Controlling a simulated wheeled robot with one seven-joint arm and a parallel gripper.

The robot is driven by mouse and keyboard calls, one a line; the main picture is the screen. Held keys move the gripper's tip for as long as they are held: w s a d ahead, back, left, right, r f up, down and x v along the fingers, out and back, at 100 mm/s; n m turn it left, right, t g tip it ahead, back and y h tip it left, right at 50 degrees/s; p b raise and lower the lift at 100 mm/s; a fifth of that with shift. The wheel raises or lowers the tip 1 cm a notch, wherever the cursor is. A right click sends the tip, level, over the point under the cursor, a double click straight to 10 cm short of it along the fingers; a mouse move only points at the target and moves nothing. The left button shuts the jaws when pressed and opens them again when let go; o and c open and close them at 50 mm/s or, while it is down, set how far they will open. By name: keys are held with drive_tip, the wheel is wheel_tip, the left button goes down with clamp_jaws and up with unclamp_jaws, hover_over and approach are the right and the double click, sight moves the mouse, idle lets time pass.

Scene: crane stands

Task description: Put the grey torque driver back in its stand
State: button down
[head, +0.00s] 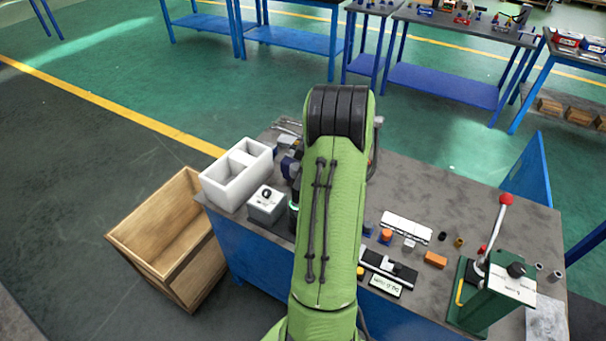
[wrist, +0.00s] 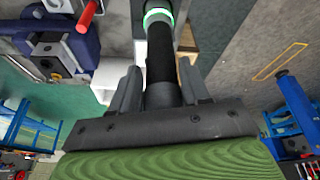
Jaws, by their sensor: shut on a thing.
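The grey torque driver (wrist: 160,60), a dark cylinder with a green glowing ring, is between the two fingers of my gripper (wrist: 160,85) in the wrist view. The fingers are shut on it. In the head view a dark part with a green ring (head: 294,207) shows just left of my arm, which hides my gripper there. A light grey block (head: 266,205) with a dark round fitting on top stands close left of that part. It may be the stand, but I cannot be sure.
A white two-compartment bin (head: 238,177) stands at the bench's left corner, with a wooden crate (head: 160,235) on the floor beside it. A blue vise (wrist: 60,45) is near my gripper. A green lever press (head: 490,285) stands at right. The bench's back right (head: 450,185) is clear.

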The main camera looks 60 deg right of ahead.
drive_tip(key=shift+f+b, duration=0.5)
drive_tip(key=shift+f, duration=0.15)
drive_tip(key=shift+c, duration=2.4)
unclamp_jaws()
drive_tip(key=shift+f, duration=0.1)
drive_tip(key=p+v, duration=0.3)
drive_tip(key=v, duration=0.2)
